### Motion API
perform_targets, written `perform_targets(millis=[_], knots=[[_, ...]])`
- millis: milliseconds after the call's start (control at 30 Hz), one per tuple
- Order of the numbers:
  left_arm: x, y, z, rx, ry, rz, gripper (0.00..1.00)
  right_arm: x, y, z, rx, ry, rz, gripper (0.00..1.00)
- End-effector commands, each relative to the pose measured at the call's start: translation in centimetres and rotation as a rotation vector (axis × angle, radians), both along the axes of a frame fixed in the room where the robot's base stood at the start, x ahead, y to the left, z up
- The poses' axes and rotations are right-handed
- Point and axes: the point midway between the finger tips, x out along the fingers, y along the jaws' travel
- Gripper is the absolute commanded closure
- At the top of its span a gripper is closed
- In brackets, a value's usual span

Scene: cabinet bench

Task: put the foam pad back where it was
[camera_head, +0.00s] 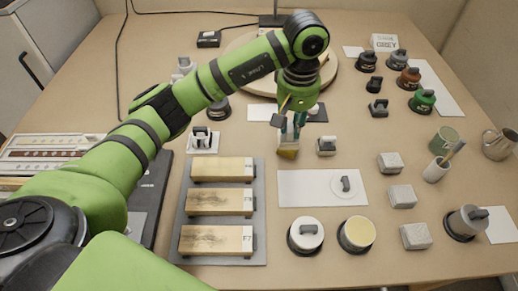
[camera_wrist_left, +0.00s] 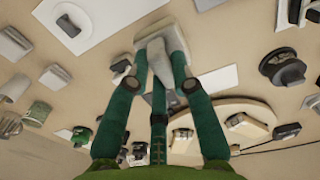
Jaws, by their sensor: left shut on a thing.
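My left gripper (camera_head: 291,134) points down over the middle of the bench. Its fingers are shut on a small block with a pale side and a yellowish face, which I take to be the foam pad (camera_head: 287,151). In the left wrist view the fingers (camera_wrist_left: 158,62) close around the pale pad (camera_wrist_left: 152,42). Part of the pad is hidden by the fingers. I cannot tell whether it touches the bench. My right gripper is in neither view.
A small grey block with a dark top (camera_head: 326,146) stands close right of the pad. A white sheet (camera_head: 305,190) lies in front, and a grey tray (camera_head: 261,215) with labelled wooden blocks stands front left. A round board (camera_head: 331,72) is behind. Several pots and blocks stand at right.

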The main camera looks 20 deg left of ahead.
Motion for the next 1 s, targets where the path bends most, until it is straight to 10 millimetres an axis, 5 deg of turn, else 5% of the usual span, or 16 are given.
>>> perform_targets(millis=[533,1000], knots=[[0.8,10.0,-6.0,0.003,0.003,0.001,1.0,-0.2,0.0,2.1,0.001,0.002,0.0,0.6],[0.9,11.2,-10.6,0.001,0.002,-0.002,1.0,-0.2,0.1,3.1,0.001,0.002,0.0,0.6]])
